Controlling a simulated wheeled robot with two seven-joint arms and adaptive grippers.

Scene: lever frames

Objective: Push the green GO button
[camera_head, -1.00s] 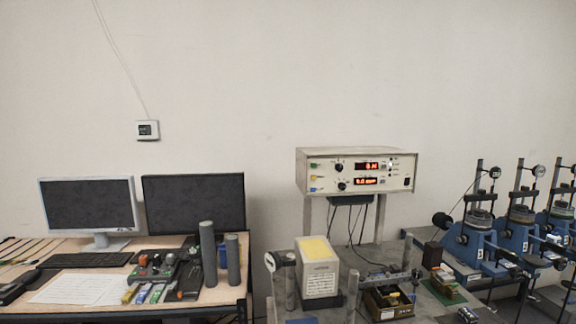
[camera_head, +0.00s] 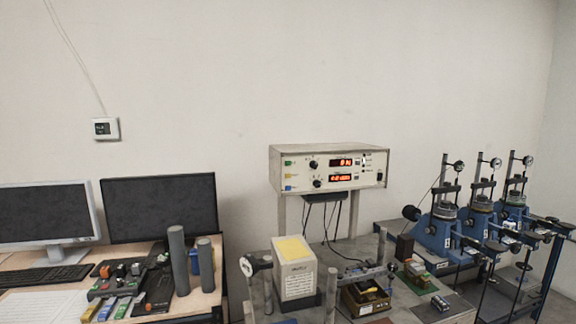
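A beige control box (camera_head: 328,174) stands at the centre against the wall, on grey legs. On the left of its face is a small green button or socket (camera_head: 287,163), above a yellow one and a blue one. Any lettering there is too small to read, so I cannot tell whether it is the GO button. A small green piece (camera_head: 122,308) also lies on the desk, beside a blue one and a yellow one. Neither of my grippers is in view.
A desk with two monitors (camera_head: 160,208), a keyboard (camera_head: 45,278) and two grey cylinders (camera_head: 178,262) is at left. Blue machines (camera_head: 440,233) fill the right.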

